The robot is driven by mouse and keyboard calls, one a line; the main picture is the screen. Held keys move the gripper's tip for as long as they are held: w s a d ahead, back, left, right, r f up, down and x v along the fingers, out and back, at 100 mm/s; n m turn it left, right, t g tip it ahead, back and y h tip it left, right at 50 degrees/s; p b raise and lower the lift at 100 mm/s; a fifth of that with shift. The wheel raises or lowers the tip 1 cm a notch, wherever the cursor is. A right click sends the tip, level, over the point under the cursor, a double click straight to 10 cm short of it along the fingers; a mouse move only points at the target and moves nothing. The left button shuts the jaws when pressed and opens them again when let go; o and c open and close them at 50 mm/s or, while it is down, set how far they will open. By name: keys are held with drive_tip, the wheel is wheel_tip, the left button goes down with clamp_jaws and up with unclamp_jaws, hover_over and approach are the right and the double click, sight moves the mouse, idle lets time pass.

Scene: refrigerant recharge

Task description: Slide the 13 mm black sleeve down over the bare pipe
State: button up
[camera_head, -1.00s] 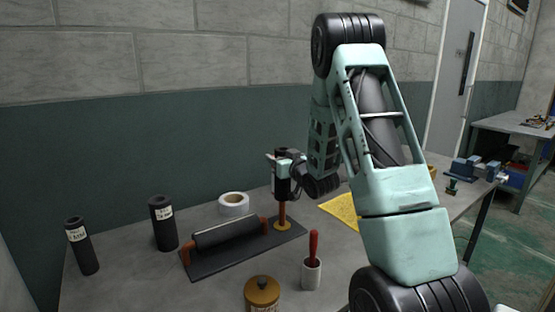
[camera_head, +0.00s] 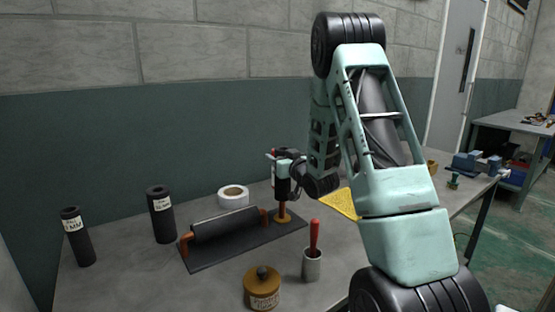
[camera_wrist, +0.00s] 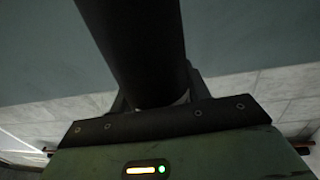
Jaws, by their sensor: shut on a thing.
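My gripper (camera_head: 284,166) is shut on a black sleeve (camera_head: 282,188), held upright at the back of the bench. In the wrist view the sleeve (camera_wrist: 142,45) runs between the jaws and fills the upper middle. Below the sleeve, a short length of bare copper pipe (camera_head: 282,209) rises from a round brass-coloured base (camera_head: 283,219) on a dark plate. The sleeve is in line with the pipe and appears to be around its upper part. The pipe's top is hidden. The held sleeve's size label cannot be read.
Two labelled black sleeves (camera_head: 77,245) (camera_head: 162,225) stand at the left. A dark plate (camera_head: 205,262) carries a covered horizontal copper pipe (camera_head: 222,225). A white tape roll (camera_head: 233,196), lidded brass pot (camera_head: 262,290), red-handled brush in a cup (camera_head: 312,265) and yellow cloth (camera_head: 340,203) are nearby.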

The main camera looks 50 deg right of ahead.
drive_tip(key=shift+f, duration=0.15)
drive_tip(key=shift+f+b, duration=1.85)
drive_tip(key=shift+b, duration=0.2)
drive_tip(key=shift+f+b, duration=1.65)
drive_tip(key=shift+b, duration=0.15)
drive_tip(key=o, duration=1)
drive_tip(key=shift+o, duration=0.2)
drive_tip(key=shift+s, duration=0.1)
